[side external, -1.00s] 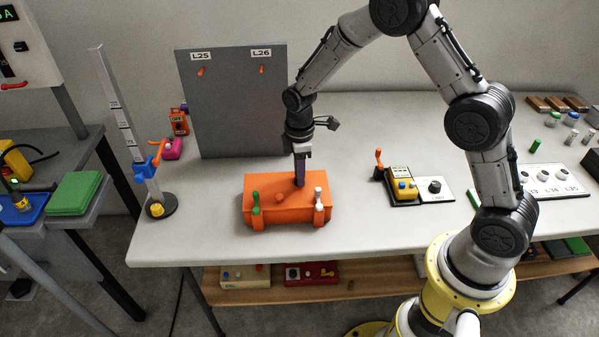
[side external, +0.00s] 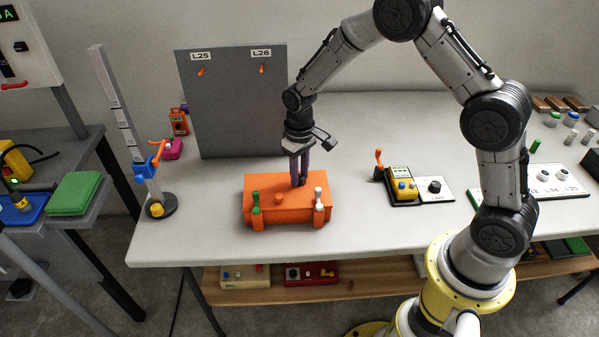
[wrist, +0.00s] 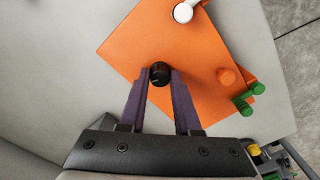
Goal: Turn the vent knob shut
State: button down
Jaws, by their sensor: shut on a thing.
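An orange box (side external: 262,204) stands on the table, with green and white levers along its front and an orange knob (side external: 279,198) on top. In the wrist view the orange box (wrist: 190,55) fills the middle, and a black round knob (wrist: 159,76) with a pale mark sits near its edge. I take this black knob for the vent knob. My gripper (side external: 298,184) points down onto the box top. Its purple fingers are shut on the black knob, one on each side, as the wrist view shows. In the side view the fingers hide the knob.
A grey board (side external: 235,105) labelled L25 and L26 stands behind the box. A column stand (side external: 158,205) is to the left. A yellow meter (side external: 400,183) sits to the right. Bare table lies around the box.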

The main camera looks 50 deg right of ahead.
aim_at(300, 176)
jog(key=shift+m, duration=2)
jog(key=c, duration=0.6)
grip_release()
notch_tip(300, 176, up, 14)
jog(key=shift+f, duration=0.1)
